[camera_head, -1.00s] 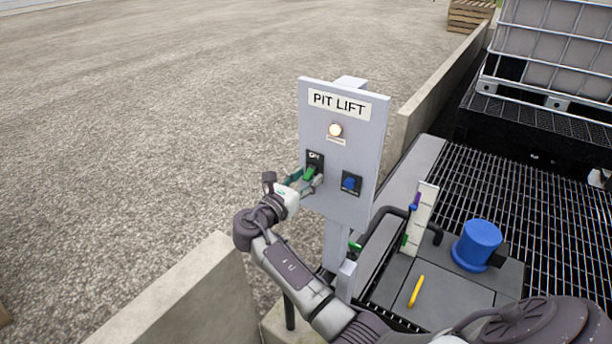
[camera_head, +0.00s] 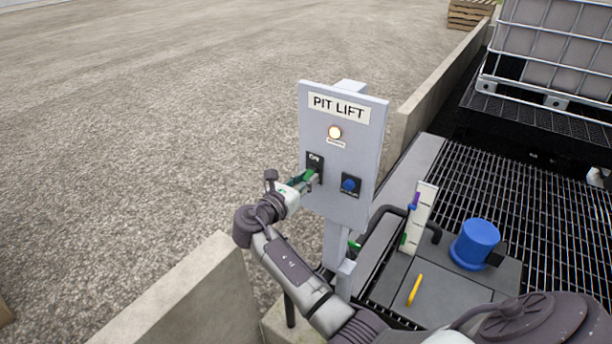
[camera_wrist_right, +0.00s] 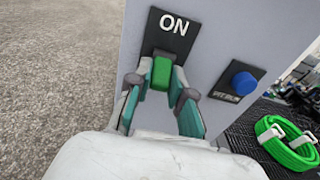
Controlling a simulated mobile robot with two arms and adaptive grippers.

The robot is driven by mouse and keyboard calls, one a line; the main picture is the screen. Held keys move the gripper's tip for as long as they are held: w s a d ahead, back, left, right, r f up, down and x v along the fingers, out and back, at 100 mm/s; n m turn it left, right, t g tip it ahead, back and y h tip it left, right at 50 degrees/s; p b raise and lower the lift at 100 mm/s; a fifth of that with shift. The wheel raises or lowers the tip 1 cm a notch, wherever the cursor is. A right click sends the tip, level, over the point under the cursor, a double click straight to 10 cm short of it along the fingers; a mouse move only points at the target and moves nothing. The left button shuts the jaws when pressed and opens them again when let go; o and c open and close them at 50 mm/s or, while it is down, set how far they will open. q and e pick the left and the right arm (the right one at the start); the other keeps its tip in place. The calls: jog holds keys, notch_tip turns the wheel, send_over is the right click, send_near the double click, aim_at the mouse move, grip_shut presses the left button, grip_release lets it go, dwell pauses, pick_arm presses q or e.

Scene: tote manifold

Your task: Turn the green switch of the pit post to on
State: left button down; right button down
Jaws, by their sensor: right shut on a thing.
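The pit post (camera_head: 340,206) is a grey panel marked PIT LIFT, upright on a stand. Its green switch (camera_wrist_right: 162,73) sits on a black plate (camera_wrist_right: 172,30), and the wrist view shows the word ON above it. My right gripper (camera_wrist_right: 160,82) is shut on the green switch, one finger on each side. In the head view the right gripper (camera_head: 309,180) covers part of the switch. A lit round lamp (camera_head: 335,132) is above, and a blue button (camera_head: 350,185) is to the right of the switch. My left gripper is not in view.
A concrete wall (camera_head: 190,300) stands at lower left and continues behind the post. Right of the post are a metal grating (camera_head: 520,200), a blue cylinder (camera_head: 476,242), a yellow handle (camera_head: 415,289) and a white gauge board (camera_head: 419,215). A coiled green hose (camera_wrist_right: 285,140) lies at right.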

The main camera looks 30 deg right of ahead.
jog(key=r+g+y+p, duration=0.1)
jog(key=y+p, duration=0.1)
jog(key=p, duration=0.1)
jog(key=shift+a+r, duration=0.1)
jog(key=shift+r, duration=0.05)
jog(key=shift+y, duration=0.4)
jog(key=shift+r+g+y, duration=0.3)
jog(key=shift+g+y, duration=0.3)
jog(key=shift+y, duration=0.6)
jog(key=shift+d+r+g+y, duration=0.1)
jog(key=shift+r+g+y, duration=0.25)
jog(key=shift+y, duration=0.5)
jog(key=shift+d+r+g+y, duration=0.15)
jog(key=shift+g+y, duration=0.3)
jog(key=shift+y, duration=0.4)
jog(key=c, duration=1)
grip_release()
jog(key=shift+w, duration=0.1)
jog(key=shift+c, duration=0.2)
jog(key=v, duration=1.2)
